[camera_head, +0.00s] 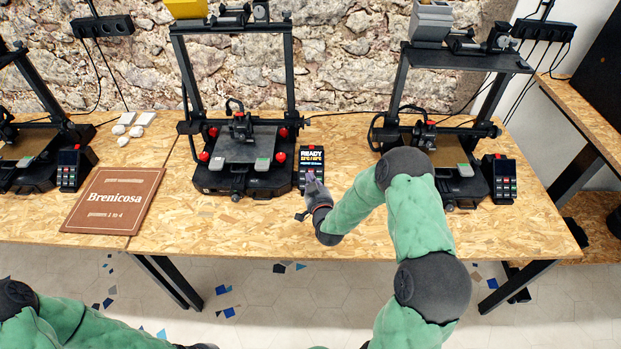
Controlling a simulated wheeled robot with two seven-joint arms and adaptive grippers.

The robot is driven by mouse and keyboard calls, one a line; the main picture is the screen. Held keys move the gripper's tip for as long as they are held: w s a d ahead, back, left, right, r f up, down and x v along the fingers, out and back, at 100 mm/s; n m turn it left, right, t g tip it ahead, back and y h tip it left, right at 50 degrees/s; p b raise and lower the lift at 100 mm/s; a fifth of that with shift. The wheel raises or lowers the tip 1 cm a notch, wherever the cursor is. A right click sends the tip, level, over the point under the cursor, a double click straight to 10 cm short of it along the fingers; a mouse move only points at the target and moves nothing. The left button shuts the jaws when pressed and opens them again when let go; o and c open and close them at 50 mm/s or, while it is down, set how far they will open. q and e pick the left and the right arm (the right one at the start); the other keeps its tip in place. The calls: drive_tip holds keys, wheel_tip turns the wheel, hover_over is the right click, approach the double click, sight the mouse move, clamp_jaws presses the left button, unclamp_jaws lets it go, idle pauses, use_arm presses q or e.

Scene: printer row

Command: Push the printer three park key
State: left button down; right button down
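Three black printers stand in a row, at the left (35,150), middle (245,165) and right (430,160). Beside the middle printer a keypad panel (310,157) has a lit screen reading READY. The right printer's panel (503,180) has a dark screen and several small keys; the left printer's panel (70,168) is similar. I cannot read key labels or printer numbers. My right gripper (313,180) looks shut and empty, its tips at the lower part of the middle panel, covering keys there. I cannot tell whether it touches. My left arm is at the bottom left, its gripper out of view.
A brown sign (112,201) reading Brenicosa lies on the wooden table (200,235), left of the middle printer. Small white pieces (135,124) lie behind it. A stone wall is behind. The table front between the middle and right panels is crossed by my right arm.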

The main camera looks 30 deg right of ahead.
drive_tip(key=w+f+b, duration=0.1)
drive_tip(key=f, duration=0.1)
drive_tip(key=w+d+f+b, duration=0.1)
drive_tip(key=b, duration=0.1)
drive_tip(key=w+d+f+b, duration=0.1)
drive_tip(key=f, duration=0.1)
drive_tip(key=shift+w+d+f+b, duration=0.1)
drive_tip(key=shift+w+f+b, duration=0.15)
drive_tip(key=shift+f+b, duration=0.1)
drive_tip(key=shift+w+d+f+b, duration=0.3)
drive_tip(key=shift+w+f+b, duration=0.25)
drive_tip(key=shift+f+b, duration=0.2)
drive_tip(key=shift+r, duration=0.1)
idle(0.7)
drive_tip(key=shift+w+d+f+b, duration=0.15)
drive_tip(key=shift+w+f+b, duration=0.15)
drive_tip(key=shift+b, duration=0.3)
